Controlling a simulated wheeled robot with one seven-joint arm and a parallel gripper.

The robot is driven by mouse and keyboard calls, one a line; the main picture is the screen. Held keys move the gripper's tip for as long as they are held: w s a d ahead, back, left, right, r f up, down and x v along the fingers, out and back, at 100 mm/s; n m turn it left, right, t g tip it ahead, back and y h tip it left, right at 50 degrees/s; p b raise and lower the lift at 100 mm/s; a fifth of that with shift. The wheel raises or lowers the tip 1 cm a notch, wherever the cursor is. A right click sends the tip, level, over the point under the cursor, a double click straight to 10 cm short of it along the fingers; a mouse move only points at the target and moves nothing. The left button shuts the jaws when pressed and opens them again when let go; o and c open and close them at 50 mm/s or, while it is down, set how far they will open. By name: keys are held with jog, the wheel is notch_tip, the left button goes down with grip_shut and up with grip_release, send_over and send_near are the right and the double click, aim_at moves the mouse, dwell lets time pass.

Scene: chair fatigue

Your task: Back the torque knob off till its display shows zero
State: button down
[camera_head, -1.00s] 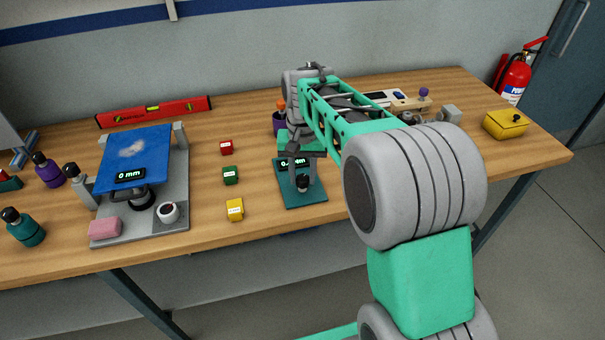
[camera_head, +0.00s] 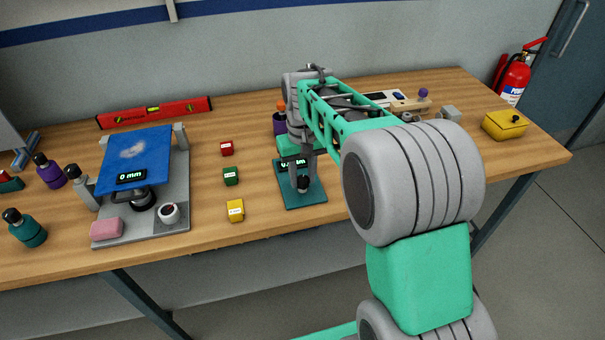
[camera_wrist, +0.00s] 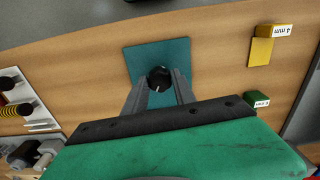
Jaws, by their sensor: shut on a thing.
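The torque knob (camera_wrist: 159,79) is a small black round knob on a teal base plate (camera_wrist: 143,58). In the head view the knob (camera_head: 303,184) stands near the front of the plate (camera_head: 312,199). A small dark display (camera_head: 290,163) with green digits sits behind the knob, partly covered by my gripper, so I cannot read it. My gripper (camera_wrist: 159,85) points down at the knob, its two grey fingers on either side, shut on it.
Red (camera_head: 227,148), green (camera_head: 231,176) and yellow (camera_head: 235,210) blocks stand left of the plate. Farther left is a grey fixture (camera_head: 175,190) with a blue panel (camera_head: 138,155) and a "0 mm" display. A purple cup (camera_head: 279,123) stands close behind my gripper. Bare wood lies in front.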

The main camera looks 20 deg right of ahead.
aim_at(302, 179)
jog(key=c, duration=1)
grip_release()
jog(key=shift+r, duration=0.1)
notch_tip(302, 179, up, 7)
jog(key=shift+f, duration=0.1)
jog(key=shift+r, duration=0.4)
jog(key=shift+s, duration=0.1)
jog(key=s+f+t, duration=0.1)
jog(key=s+f, duration=0.1)
jog(key=s, duration=0.3)
jog(key=s+f+t, duration=0.1)
jog(key=s+f, duration=0.1)
jog(key=s, duration=0.4)
jog(key=s+f+t, duration=0.1)
jog(key=s+f, duration=0.1)
jog(key=s, duration=0.4)
jog(key=shift+a+f+m, duration=0.1)
jog(key=shift+a+m, duration=0.2)
